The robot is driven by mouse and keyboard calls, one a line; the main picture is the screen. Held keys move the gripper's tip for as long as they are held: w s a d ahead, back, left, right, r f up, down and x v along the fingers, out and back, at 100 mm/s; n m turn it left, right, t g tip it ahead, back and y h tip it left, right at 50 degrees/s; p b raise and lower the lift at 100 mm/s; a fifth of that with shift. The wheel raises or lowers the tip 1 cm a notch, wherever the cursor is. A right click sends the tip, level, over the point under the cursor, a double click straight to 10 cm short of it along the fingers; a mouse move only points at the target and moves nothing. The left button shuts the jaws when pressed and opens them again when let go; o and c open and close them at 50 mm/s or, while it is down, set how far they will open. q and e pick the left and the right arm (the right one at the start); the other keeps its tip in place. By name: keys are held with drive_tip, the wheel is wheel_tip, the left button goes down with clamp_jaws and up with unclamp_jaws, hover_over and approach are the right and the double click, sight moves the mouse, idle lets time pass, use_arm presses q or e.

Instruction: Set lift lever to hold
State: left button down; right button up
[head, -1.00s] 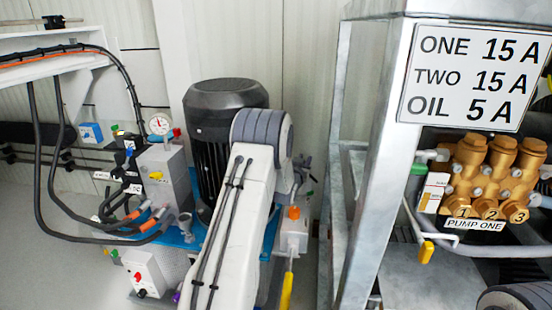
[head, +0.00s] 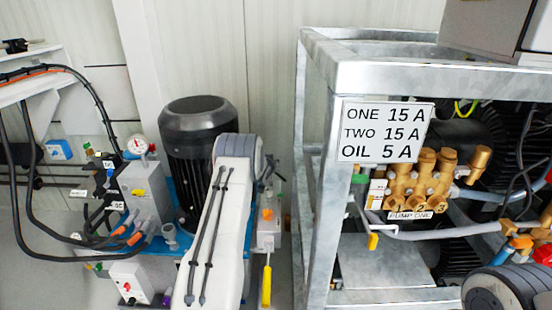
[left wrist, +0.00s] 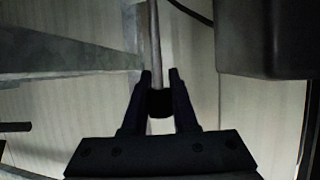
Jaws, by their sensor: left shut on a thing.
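In the left wrist view my left gripper (left wrist: 160,77) has its two dark fingers around a dark knob or grip (left wrist: 160,104). A thin grey rod (left wrist: 156,40) runs up from it, which looks like a lever; no label shows there. In the head view my white left arm crosses the middle and hides most of that gripper and what it holds. A small dark piece (head: 268,172) shows behind the elbow; I cannot tell if it is gripper or lever. My right gripper is not in view.
A yellow-handled lever (head: 266,285) hangs below a white box with an orange knob. A galvanised frame (head: 314,200) stands right of my arm. A black motor (head: 196,150) is behind it.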

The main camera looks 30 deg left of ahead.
use_arm(q)
drive_tip(key=shift+w+d+f, duration=0.1)
drive_tip(key=shift+d, duration=0.15)
drive_tip(key=c, duration=0.8)
unclamp_jaws()
drive_tip(key=shift+o, duration=0.6)
drive_tip(key=shift+a, duration=0.2)
drive_tip(key=p+v, duration=0.2)
drive_tip(key=v, duration=0.8)
drive_tip(key=shift+s+r+p, duration=0.25)
drive_tip(key=shift+s+p, duration=0.05)
drive_tip(key=shift+p, duration=0.05)
